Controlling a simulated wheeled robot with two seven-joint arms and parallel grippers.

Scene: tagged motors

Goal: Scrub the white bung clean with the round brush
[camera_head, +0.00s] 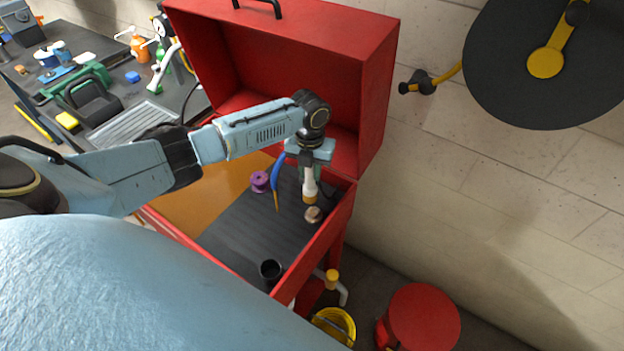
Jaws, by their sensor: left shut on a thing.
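My left gripper (310,163) points down into the open red tool chest from above. It is shut on a white-handled thing with a tan lower end, which looks like the round brush (310,188). A small rounded beige-brown piece (314,214), which looks like the white bung with dirt on it, sits on the dark mat just below the brush end. I cannot tell whether the brush touches it. My right gripper is not in view.
The red chest (327,240) has raised walls and an upright lid. Inside are a purple spool (260,182), a slim blue tool with an orange tip (276,180) close beside the gripper, and a black cup (271,270). The mat's middle (240,232) is clear.

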